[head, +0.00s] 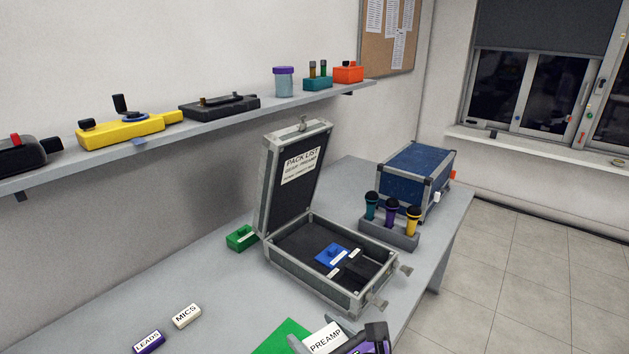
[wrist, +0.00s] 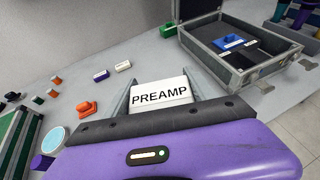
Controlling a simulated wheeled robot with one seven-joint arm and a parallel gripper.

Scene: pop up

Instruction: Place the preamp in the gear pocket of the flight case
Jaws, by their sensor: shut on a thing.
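The preamp, a block with a white face reading PREAMP (head: 325,339), is at the bottom of the head view. It also shows in the wrist view (wrist: 159,95). My gripper (wrist: 159,86) is shut on it, one finger on each side, in front of the case. The flight case (head: 315,283) stands open on the table, with a pack list inside its raised lid. A blue block (head: 329,257) lies inside among dark compartments with small white labels. The label text is too small to read, so I cannot tell which compartment is the gear pocket.
A microphone holder (head: 398,236) and a blue case (head: 414,170) stand right of the flight case. A green box (head: 241,238) is at its left. LEADS (head: 149,341) and MICS (head: 186,315) blocks lie on the table. A wall shelf (head: 205,121) holds gear.

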